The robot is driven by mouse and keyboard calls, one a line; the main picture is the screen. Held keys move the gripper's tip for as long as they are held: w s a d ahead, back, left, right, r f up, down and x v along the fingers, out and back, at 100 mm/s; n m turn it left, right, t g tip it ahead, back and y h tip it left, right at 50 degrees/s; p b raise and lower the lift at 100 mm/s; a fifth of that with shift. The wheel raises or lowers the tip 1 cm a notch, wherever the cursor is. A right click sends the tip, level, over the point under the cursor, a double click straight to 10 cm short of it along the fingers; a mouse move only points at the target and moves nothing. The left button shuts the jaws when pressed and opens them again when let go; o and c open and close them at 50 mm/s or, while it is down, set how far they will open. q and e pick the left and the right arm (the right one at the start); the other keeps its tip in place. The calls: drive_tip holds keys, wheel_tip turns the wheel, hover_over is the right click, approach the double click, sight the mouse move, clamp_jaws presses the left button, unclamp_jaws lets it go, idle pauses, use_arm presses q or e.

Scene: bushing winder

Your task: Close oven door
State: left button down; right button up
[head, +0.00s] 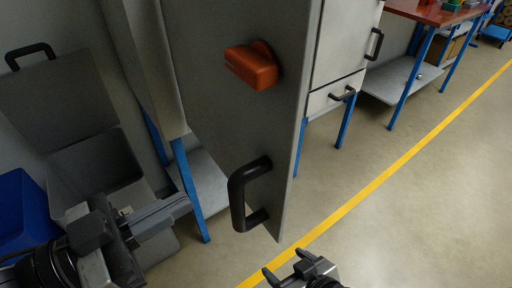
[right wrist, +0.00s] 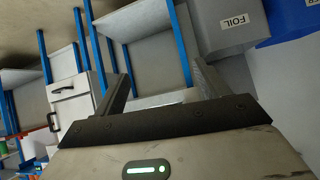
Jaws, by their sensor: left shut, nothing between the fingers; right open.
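The oven door (head: 215,95) is a tall grey panel standing open in the middle of the head view. It carries an orange latch knob (head: 252,66) and a black bar handle (head: 247,194) near its lower edge. My left gripper (head: 187,203) is shut and empty, to the left of the handle in the picture and apart from it. My right gripper (head: 286,262) is open and empty, below and right of the handle; its spread fingers also show in the right wrist view (right wrist: 158,88). The oven's inside is hidden from view.
A grey bin (head: 95,170) with a raised lid and a blue bin (head: 22,215) stand at the left. A white cabinet (head: 340,45) and a red-topped workbench (head: 425,12) stand behind. Floor right of the door, with a yellow line (head: 385,176), is clear.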

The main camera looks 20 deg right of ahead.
use_arm(q)
drive_tip(key=s+a+r, duration=0.1)
drive_tip(key=r, duration=0.1)
drive_tip(key=b, duration=0.4)
approach(276, 153)
drive_tip(key=shift+g, duration=0.3)
drive_tip(key=x, duration=0.3)
drive_tip(key=p+x, duration=0.1)
drive_tip(key=x, duration=0.1)
drive_tip(key=shift+w+d+r, duration=0.2)
drive_tip(key=shift+w+d, duration=0.25)
drive_tip(key=shift+d, duration=0.35)
drive_tip(key=shift+f, duration=0.1)
use_arm(e)
drive_tip(key=shift+w+a+f, duration=0.1)
drive_tip(key=shift+w+f, duration=0.2)
drive_tip(key=shift+f, duration=0.15)
drive_tip(key=shift+w+r, duration=0.1)
drive_tip(key=shift+w, duration=0.05)
